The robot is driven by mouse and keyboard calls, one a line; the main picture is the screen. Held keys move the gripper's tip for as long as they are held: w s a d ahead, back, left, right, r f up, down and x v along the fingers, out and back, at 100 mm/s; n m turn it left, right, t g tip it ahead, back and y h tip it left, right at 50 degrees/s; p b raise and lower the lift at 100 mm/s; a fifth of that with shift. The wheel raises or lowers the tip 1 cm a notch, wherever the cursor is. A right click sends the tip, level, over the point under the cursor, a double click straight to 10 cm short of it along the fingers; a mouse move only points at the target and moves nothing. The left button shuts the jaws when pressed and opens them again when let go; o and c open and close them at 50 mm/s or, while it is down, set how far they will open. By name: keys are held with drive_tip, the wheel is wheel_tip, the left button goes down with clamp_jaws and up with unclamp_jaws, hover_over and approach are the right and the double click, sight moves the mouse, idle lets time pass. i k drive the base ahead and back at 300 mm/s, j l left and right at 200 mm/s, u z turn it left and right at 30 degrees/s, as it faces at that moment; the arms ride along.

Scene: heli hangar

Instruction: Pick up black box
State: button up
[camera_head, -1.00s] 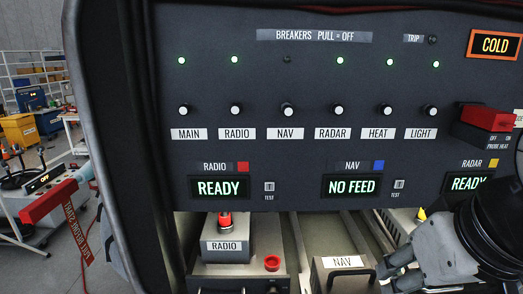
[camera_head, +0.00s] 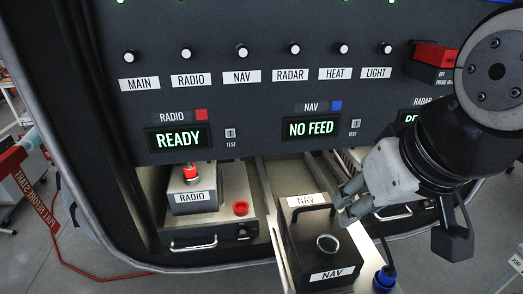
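The black box (camera_head: 312,255) sits on a pulled-out tray in the lower middle of the head view. It has NAV labels, a dark carry handle (camera_head: 300,212) on top and a round silver-rimmed connector (camera_head: 327,243). My gripper (camera_head: 342,203) comes in from the right, at the right end of the handle and just above the box's far right edge. Its fingertips look apart, with nothing visible held between them. Whether a fingertip touches the handle cannot be told.
The breaker panel (camera_head: 250,85) overhangs the bay; its NAV display (camera_head: 311,129) reads NO FEED. The RADIO unit (camera_head: 193,195) stands left with a red cap (camera_head: 240,208) nearby. A blue plug (camera_head: 384,278) is right of the box.

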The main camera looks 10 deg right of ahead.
sight(321, 254)
drive_tip(key=j+z, duration=0.4)
drive_tip(key=k+j+z, duration=0.2)
drive_tip(key=j+z, duration=1.35)
drive_tip(key=k+j+z, duration=0.1)
drive_tip(key=j+z, duration=0.3)
